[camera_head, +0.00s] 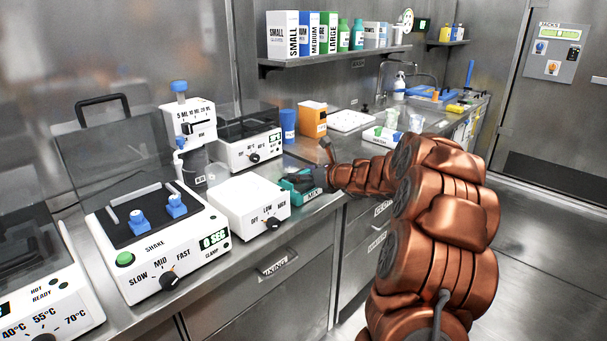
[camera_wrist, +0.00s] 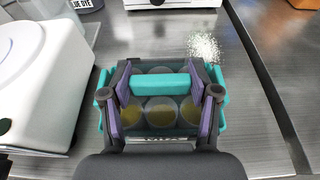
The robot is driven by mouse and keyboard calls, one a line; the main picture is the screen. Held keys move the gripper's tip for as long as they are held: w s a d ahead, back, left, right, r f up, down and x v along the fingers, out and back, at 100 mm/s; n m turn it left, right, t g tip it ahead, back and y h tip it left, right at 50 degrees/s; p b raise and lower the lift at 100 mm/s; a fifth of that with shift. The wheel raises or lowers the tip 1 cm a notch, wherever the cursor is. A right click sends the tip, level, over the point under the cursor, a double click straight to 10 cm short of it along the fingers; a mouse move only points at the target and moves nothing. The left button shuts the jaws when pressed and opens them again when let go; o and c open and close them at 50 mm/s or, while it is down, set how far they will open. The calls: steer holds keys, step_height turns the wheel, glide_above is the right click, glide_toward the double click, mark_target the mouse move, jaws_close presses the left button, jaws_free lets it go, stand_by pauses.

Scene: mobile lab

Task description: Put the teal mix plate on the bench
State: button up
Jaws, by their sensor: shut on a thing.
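The teal mix plate (camera_wrist: 160,84) has a teal bar across its top and round wells with yellowish contents. My gripper (camera_wrist: 164,97) is shut on it, with purple-lined fingers at both ends of the bar. In the head view the plate (camera_head: 298,184) is at the front part of the metal bench (camera_head: 318,208), right of the white mixer box (camera_head: 248,205) with a dial. My gripper (camera_head: 318,178) partly covers it there. Whether the plate's underside touches the bench I cannot tell.
The shaker (camera_head: 150,235) with blue clamps stands further left. A blue cup (camera_head: 288,125) and an orange box (camera_head: 313,119) stand behind the plate. In the wrist view, bare bench (camera_wrist: 235,110) lies right of the plate, with a dark seam (camera_wrist: 262,75) beyond.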

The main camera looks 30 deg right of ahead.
steer(key=o, duration=1.2)
steer(key=shift+f, duration=0.1)
steer(key=shift+r, duration=0.2)
steer(key=p+v, duration=0.1)
steer(key=v, duration=1.1)
steer(key=shift+d, duration=0.1)
